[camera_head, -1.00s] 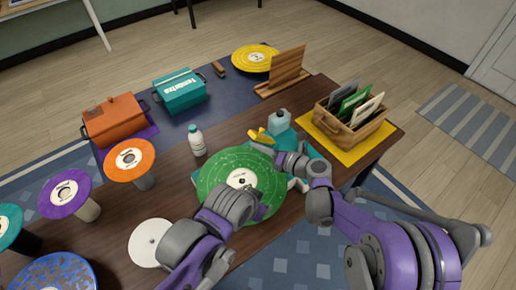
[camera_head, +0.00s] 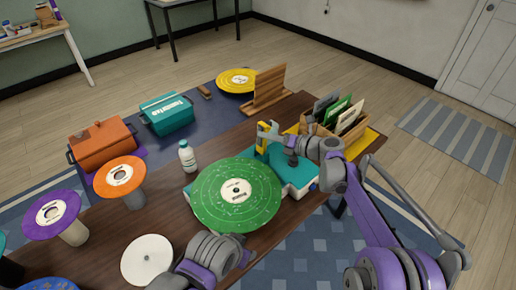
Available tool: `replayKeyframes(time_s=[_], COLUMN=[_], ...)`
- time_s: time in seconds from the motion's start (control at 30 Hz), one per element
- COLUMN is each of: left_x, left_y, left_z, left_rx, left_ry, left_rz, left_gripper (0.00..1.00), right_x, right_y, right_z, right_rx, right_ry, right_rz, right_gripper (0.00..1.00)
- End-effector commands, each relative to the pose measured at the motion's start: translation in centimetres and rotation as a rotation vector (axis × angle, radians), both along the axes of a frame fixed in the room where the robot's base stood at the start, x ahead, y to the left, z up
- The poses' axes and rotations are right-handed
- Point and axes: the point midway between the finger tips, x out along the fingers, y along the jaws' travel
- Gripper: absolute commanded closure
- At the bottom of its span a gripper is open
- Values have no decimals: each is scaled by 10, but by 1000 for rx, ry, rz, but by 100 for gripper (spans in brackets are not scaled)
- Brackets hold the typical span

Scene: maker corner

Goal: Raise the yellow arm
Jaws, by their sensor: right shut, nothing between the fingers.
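The yellow arm (camera_head: 262,139) stands upright at the far side of the teal record player (camera_head: 297,188), behind its green record (camera_head: 236,196). My right gripper (camera_head: 273,134) is shut with nothing held. It is right beside the yellow arm and partly overlaps it in view; I cannot tell whether they touch. My left arm comes in at the bottom, its grey wrist in front of the green record's near edge; its fingers cannot be made out.
A white bottle (camera_head: 187,156) stands left of the player. A wooden crate of sleeves (camera_head: 323,131) is close behind my right wrist. A white disc (camera_head: 146,259) lies at the front left. Orange (camera_head: 119,175) and purple (camera_head: 52,213) records sit on stands at the left.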

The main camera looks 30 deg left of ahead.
Motion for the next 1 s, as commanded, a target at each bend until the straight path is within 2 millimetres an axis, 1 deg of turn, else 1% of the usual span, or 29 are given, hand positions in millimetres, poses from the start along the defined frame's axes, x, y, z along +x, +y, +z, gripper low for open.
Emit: replayKeyframes(time_s=[0.03,0.1,0.4,0.9,1.0], left_x=[0,0,-1,-1,-1], left_y=[0,0,0,0,0], left_z=[-1,-3,-5,-5,-6], left_rx=[0,0,0,0,0], left_ry=[1,1,2,2,3], left_rz=[0,0,0,0,0], left_gripper=[46,46,46,46,46], right_x=[5,10,22,25,24], right_y=[-1,-2,-7,-9,-12], right_z=[-1,0,0,0,1], right_rx=[0,0,-1,-1,-1], right_ry=[0,0,-1,-1,-1], right_rz=[0,0,-7,-11,-11], right_gripper=[100,100,100,100,100])
